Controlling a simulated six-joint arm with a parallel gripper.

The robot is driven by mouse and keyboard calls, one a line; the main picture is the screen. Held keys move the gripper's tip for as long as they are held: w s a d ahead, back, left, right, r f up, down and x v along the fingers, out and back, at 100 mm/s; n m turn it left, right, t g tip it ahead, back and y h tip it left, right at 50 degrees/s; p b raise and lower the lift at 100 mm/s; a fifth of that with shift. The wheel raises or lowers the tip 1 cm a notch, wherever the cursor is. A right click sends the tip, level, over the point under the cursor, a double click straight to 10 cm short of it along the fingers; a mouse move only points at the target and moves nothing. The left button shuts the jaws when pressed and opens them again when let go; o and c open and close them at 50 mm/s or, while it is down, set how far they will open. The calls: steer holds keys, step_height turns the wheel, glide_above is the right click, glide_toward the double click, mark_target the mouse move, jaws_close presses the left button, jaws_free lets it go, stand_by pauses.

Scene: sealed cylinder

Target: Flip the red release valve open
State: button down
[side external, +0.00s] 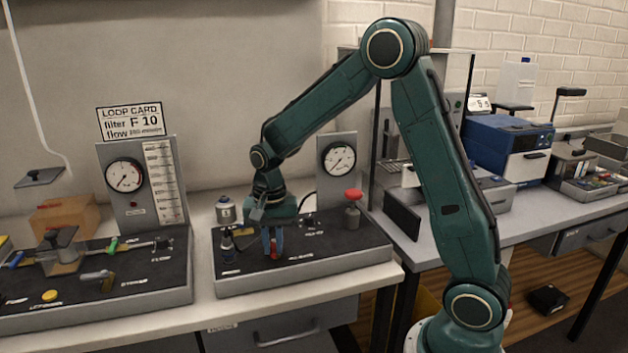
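My gripper (272,242) points down over the middle of the black-topped panel (345,240).
A grey canister (226,210) and a small dark fitting (227,246) stand left of my gripper. A round gauge (339,158) rises behind. Another panel (130,285) with coloured handles lies left. The panel's front right is clear.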

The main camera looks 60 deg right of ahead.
steer(key=shift+s+d+n, duration=0.15)
steer(key=shift+n, duration=0.55)
steer(key=shift+s+d+n, duration=0.1)
steer(key=shift+s+n, duration=0.05)
steer(key=shift+n, duration=0.55)
steer(key=c, duration=1.4)
jaws_free()
steer(key=shift+c, duration=0.2)
step_height(320, 180, up, 14)
